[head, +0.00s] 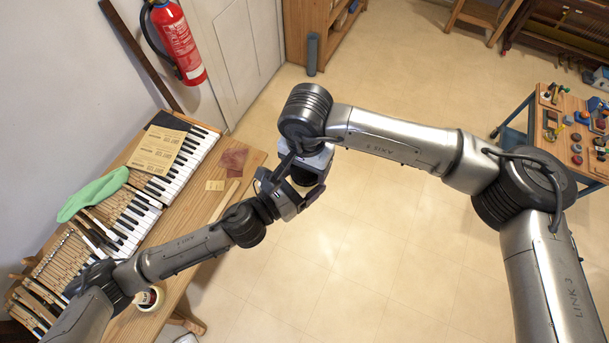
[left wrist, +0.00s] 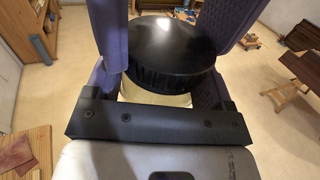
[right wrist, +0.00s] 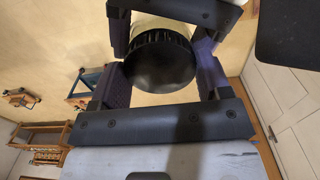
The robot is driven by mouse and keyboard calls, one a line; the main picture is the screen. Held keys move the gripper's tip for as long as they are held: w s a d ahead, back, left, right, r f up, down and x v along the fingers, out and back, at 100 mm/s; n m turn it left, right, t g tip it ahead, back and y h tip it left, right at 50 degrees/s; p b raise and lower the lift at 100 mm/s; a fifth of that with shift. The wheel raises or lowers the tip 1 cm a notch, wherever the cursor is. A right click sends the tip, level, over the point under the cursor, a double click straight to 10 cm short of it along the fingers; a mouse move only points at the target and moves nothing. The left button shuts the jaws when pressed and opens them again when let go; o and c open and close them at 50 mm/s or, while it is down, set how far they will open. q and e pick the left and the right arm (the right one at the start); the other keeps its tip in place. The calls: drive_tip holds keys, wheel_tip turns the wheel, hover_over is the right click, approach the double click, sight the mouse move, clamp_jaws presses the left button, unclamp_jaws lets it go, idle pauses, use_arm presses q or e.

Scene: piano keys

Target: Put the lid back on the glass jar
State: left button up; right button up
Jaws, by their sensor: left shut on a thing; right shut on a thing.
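The glass jar (left wrist: 140,95) is between the fingers of my left gripper (left wrist: 170,60), which is shut on it. Only a pale strip of its glass shows, in both wrist views (right wrist: 160,27). The black round lid (left wrist: 160,45) with a ribbed edge is at the jar's mouth. In the right wrist view the lid (right wrist: 160,62) lies between the fingers of my right gripper (right wrist: 160,80), which is shut on it. Lid and jar look lined up; I cannot tell whether the lid is fully seated. In the head view the grippers meet in mid-air, largely hiding the jar.
A wooden bench (head: 160,225) with piano keyboards (head: 150,190), a green cloth (head: 93,195) and a small round container (head: 149,298) stands at the left. A tool table (head: 560,130) stands at the far right. The floor below the grippers is clear. A fire extinguisher (head: 180,42) hangs on the wall.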

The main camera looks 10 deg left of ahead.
drive_tip(key=o, duration=1.1)
drive_tip(key=shift+r, duration=0.1)
wheel_tip(320, 180, up, 12)
drive_tip(key=shift+a, duration=0.1)
